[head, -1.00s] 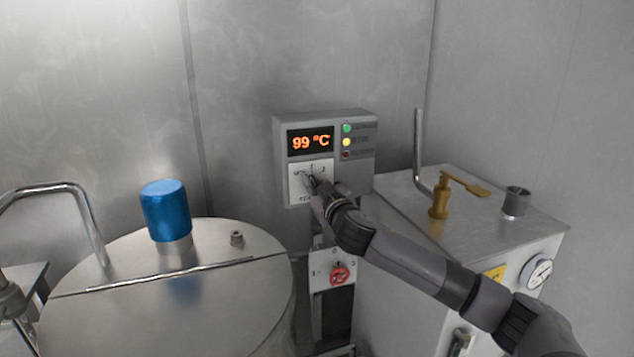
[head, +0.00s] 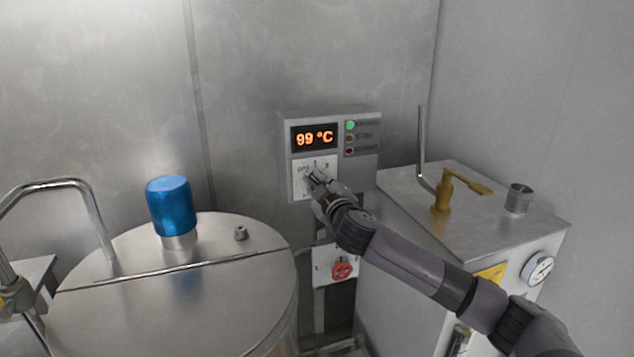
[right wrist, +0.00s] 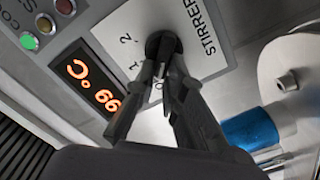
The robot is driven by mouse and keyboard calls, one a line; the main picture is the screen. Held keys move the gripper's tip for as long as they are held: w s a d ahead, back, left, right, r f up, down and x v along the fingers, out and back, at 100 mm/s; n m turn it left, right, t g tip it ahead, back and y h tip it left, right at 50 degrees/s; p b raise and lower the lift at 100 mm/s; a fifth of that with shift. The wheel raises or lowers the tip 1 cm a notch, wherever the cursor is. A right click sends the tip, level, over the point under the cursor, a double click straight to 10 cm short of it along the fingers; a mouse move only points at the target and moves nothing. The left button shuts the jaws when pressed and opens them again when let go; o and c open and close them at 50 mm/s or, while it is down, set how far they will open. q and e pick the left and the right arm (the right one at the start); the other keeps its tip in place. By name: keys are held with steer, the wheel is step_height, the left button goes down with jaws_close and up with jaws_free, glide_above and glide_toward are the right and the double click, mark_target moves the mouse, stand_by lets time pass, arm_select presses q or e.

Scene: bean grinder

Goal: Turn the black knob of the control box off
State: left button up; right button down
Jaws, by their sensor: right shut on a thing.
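The grey control box (head: 361,160) is on the back wall, with an orange display (head: 314,138) reading 99 °C. Its black knob (right wrist: 163,44) sits on a white dial plate marked with numbers and "STIRRER" in the right wrist view. My right gripper (head: 317,180) is at this plate and shut on the knob, with one finger on each side of it. In the right wrist view the gripper (right wrist: 163,75) hides part of the knob and plate, so I cannot read the knob's setting. My left gripper is not in view.
A round steel vessel (head: 170,310) with a blue cap (head: 171,206) stands at the left. A red knob (head: 343,270) on a white plate is below the control box. A steel cabinet (head: 470,225) with a brass lever (head: 445,192) stands at the right.

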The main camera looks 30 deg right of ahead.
steer(key=c, duration=1.7)
jaws_free()
steer(key=shift+o, duration=0.2)
steer(key=v, duration=1.2)
